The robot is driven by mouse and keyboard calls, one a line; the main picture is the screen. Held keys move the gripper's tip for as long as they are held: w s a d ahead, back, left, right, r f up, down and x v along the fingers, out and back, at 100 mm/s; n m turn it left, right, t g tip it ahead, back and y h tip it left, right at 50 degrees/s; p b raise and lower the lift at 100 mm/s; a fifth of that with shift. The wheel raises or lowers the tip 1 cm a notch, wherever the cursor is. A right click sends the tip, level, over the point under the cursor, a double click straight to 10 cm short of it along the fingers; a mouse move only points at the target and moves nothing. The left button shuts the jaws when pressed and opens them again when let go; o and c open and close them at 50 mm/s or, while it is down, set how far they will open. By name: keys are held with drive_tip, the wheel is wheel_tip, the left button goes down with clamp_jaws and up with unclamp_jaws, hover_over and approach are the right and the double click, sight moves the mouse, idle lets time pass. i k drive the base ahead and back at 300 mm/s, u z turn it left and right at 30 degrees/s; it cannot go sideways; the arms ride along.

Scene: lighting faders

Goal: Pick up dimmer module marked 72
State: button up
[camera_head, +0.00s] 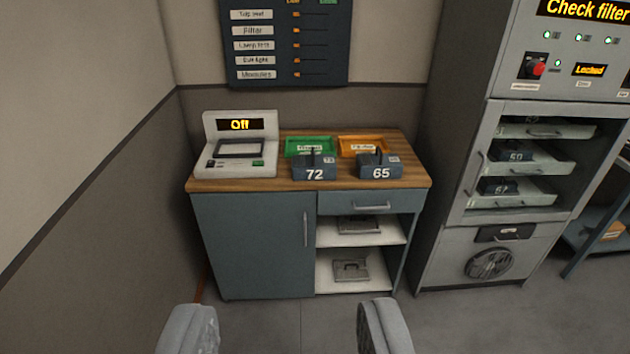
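The dimmer module marked 72 (314,172) is a dark blue-grey block with white digits and a handle on top. It stands upright on the wooden top of the cabinet (285,184), in front of a green tray (309,142). A similar module marked 65 (380,171) stands just to its right, in front of an orange tray (362,143). My gripper (287,330) shows at the bottom edge, its two fingers wide apart with nothing between them. It is well short of the cabinet and touches nothing.
A tester with an "Off" display (240,146) stands left of module 72. A tall rack (445,180) at right reads "Check filter" and "Locked" and holds modules on pull-out trays. A wall board (286,42) hangs above. Grey floor (270,317) before the cabinet is clear.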

sight(312, 167)
drive_tip(key=u, duration=0.4)
drive_tip(key=i, duration=0.7)
drive_tip(key=u, duration=0.35)
drive_tip(key=i, duration=1.35)
drive_tip(key=z, duration=0.85)
drive_tip(key=i, duration=0.55)
drive_tip(key=z, duration=0.35)
drive_tip(key=k, duration=0.5)
drive_tip(key=z, duration=0.25)
drive_tip(key=i, duration=0.5)
drive_tip(key=u, duration=0.1)
